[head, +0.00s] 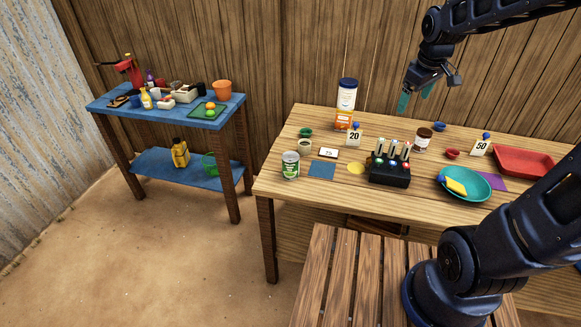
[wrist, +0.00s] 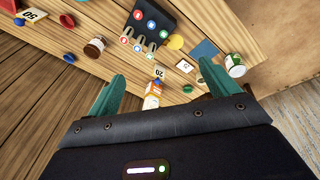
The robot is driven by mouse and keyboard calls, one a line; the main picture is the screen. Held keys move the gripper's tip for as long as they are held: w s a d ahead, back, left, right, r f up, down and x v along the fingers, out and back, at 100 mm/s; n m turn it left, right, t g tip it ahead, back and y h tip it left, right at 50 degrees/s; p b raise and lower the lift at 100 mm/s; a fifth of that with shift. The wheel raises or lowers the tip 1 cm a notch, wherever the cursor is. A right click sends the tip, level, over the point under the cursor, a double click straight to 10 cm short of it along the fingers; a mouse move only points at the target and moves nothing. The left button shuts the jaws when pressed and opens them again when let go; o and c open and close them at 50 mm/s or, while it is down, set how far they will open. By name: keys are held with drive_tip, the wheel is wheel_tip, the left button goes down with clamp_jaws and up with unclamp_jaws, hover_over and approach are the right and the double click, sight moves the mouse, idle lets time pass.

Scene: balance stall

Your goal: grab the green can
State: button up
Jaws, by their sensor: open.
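The green can (head: 290,166) stands upright near the left front corner of the wooden table (head: 330,208). It has a green label and a pale metal top. In the wrist view the can (wrist: 235,65) is at the upper right, beyond the right fingertip. My gripper (head: 416,98) is raised above the back of the table, well to the right of the can. Its two teal fingers are apart in the wrist view (wrist: 162,90), with nothing held between them.
A tall white-and-blue container (head: 347,94) stands behind. A blue shelf table (head: 215,122) is at left.

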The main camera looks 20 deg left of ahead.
drive_tip(key=w+a+f+n, duration=0.4)
drive_tip(key=a+f+n, duration=0.1)
drive_tip(key=a, duration=0.5)
drive_tip(key=n+g, duration=0.3)
drive_tip(key=n, duration=0.7)
hover_over(292, 156)
drive_tip(key=f, duration=1.8)
drive_tip(key=shift+d+f, duration=0.3)
drive_tip(key=shift+f, duration=0.1)
drive_tip(key=shift+s+a+f+n, duration=0.1)
drive_tip(key=shift+a+f+n, duration=0.15)
drive_tip(key=shift+f, duration=0.2)
wheel_tip(292, 156, down, 5)
drive_tip(key=shift+f, duration=0.15)
drive_tip(key=shift+a+f, duration=0.15)
drive_tip(key=shift+f, duration=1.1)
drive_tip(key=shift+a+f, duration=0.15)
drive_tip(key=shift+f, duration=1.1)
drive_tip(key=c, duration=1.3)
drive_tip(key=shift+c, duration=0.2)
